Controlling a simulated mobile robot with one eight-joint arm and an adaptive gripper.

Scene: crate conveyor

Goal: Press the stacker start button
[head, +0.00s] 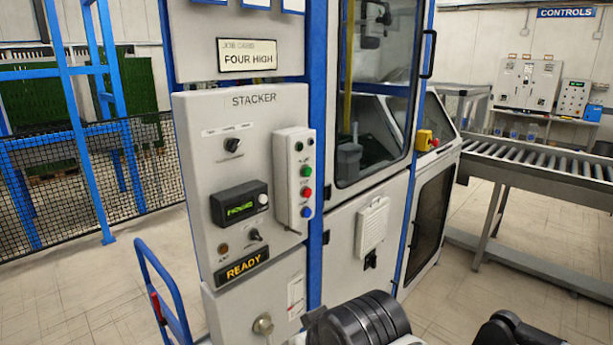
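The stacker control panel (258,112) is a light grey cabinet front marked STACKER, left of the middle. A button box (284,180) is mounted on its right side. The box carries dark buttons at the top, a green button (305,171), a red button (306,192) and a blue button (307,212) below. Their small labels are too small to read for sure. A green-lit display (240,209) and a lit READY sign (242,265) sit on the panel. Black parts of my arm show at the bottom edge. My gripper is not in view.
A job card (250,56) above the panel reads FOUR HIGH. A blue cart handle (160,290) stands at the lower left. A yellow-and-red emergency stop (425,140) is on the machine. A roller conveyor (545,165) runs at the right. Floor is open at the left.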

